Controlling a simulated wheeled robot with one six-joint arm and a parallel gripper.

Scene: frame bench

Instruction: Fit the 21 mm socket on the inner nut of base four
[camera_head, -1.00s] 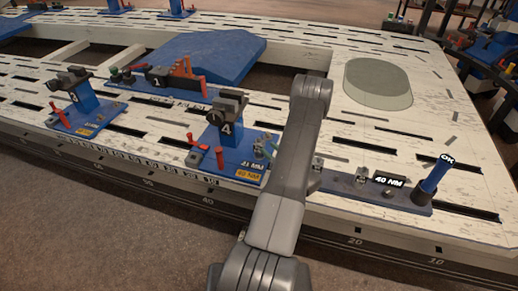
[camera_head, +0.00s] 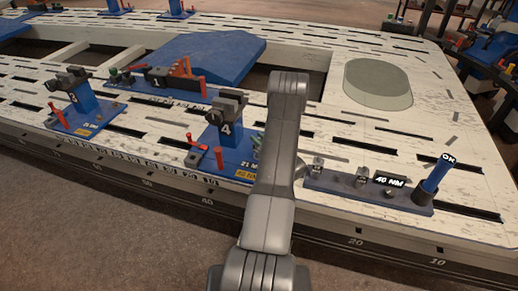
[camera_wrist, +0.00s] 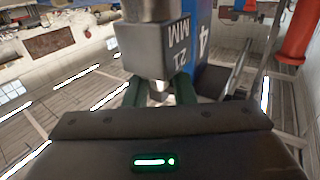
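Base four (camera_head: 236,160) is a blue plate with an upright post marked 4 (camera_head: 224,128), near the front edge of the bench. In the wrist view the blue post marked 4 (camera_wrist: 203,40) stands just behind a grey block-shaped socket marked 21 MM (camera_wrist: 170,48). My gripper (camera_wrist: 158,90) has green fingers on both sides of the socket's lower end and appears shut on it. In the head view my arm hides the gripper and part of base four. The inner nut cannot be made out, and I cannot tell whether the socket touches it.
A blue rack (camera_head: 340,182) with other metal sockets, a 40 NM sign (camera_head: 389,180) and a blue OK post (camera_head: 437,174) lies right of my arm. Red clamp handles (camera_head: 219,158) stand on base four. A red cylinder (camera_wrist: 297,30) is close at right in the wrist view.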

